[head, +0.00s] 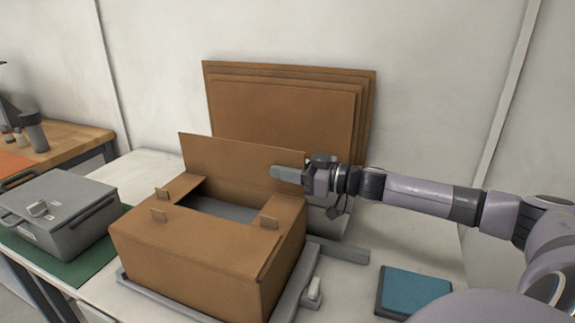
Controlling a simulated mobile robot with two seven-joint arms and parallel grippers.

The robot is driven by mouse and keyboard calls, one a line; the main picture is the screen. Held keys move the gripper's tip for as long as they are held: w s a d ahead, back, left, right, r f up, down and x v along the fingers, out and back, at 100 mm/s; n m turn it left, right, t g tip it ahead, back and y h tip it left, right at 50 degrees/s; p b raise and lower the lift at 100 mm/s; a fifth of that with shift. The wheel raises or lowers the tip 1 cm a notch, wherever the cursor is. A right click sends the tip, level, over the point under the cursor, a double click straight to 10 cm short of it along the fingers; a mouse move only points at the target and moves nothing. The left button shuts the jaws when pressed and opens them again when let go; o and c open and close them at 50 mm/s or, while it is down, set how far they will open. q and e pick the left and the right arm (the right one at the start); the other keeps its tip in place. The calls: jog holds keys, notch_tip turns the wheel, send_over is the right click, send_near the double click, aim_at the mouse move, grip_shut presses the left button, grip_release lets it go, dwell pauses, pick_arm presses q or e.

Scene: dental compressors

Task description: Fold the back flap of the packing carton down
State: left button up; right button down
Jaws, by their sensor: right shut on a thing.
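The brown packing carton (190,268) stands in the middle of the head view with part of its top open. Its back flap (225,160) stands up, tilted slightly backward. The front flap (205,235) and the narrow side pieces lie flat over the top, and small tabs (159,215) stick up from them. A grey inside shows through the opening (225,209). My right gripper (287,174) reaches in from the right and is shut on the back flap near its right edge. One finger shows in front of the flap; the other is hidden. My left gripper is out of view.
Flat cardboard sheets (290,85) lean on the wall behind the carton. The carton sits on a grey tray-like base (165,300). A grey case (60,215) stands on a green mat at left. A teal pad (415,290) lies at right.

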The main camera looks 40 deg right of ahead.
jog(key=shift+s+a+n+p, duration=0.3)
jog(key=shift+a+n+p, duration=0.15)
jog(key=shift+n, duration=0.7)
jog(key=shift+s+a+n+p, duration=0.3)
jog(key=shift+a+n, duration=0.25)
jog(key=shift+n, duration=0.6)
jog(key=shift+f, duration=0.1)
jog(key=c, duration=0.9)
grip_release()
jog(key=shift+v, duration=1.25)
jog(key=shift+p+v, duration=0.75)
jog(key=shift+v, duration=1.55)
